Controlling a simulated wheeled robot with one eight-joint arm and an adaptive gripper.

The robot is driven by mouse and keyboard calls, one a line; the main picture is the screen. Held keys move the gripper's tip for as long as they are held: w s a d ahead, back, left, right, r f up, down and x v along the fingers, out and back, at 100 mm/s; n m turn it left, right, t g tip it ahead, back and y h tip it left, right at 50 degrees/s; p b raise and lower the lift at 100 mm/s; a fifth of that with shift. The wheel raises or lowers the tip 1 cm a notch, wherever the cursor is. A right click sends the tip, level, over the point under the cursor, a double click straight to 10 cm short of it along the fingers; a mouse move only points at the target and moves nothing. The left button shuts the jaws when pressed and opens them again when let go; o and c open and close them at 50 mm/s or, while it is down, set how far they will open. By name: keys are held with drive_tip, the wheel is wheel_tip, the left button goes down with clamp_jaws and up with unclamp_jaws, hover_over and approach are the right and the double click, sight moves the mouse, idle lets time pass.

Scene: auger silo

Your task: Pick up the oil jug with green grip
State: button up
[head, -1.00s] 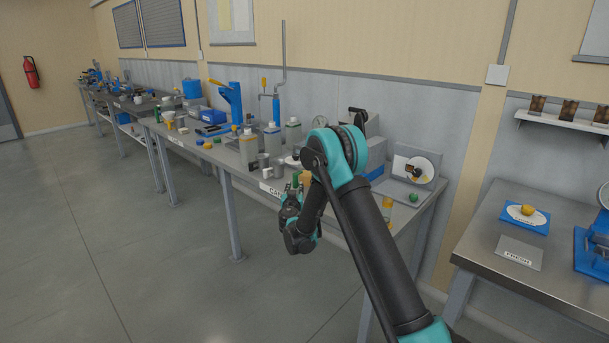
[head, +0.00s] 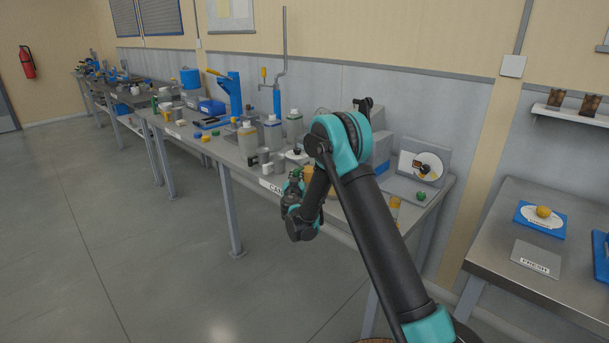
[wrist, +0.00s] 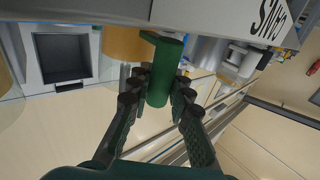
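The oil jug shows in the wrist view as an amber body (wrist: 124,44) beside a thick green grip (wrist: 165,70). The jug's amber body is mostly hidden there behind my arm. I cannot tell whether the jug rests on the bench.
Grey bottles (head: 247,140) and small metal cans stand on the bench (head: 215,150) left of my gripper. A disc-shaped display (head: 425,166) and a small green object (head: 421,196) are at its right end. A second bench (head: 490,235) stands at the right. The floor in front is clear.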

clamp_jaws()
drive_tip(key=shift+r, duration=0.2)
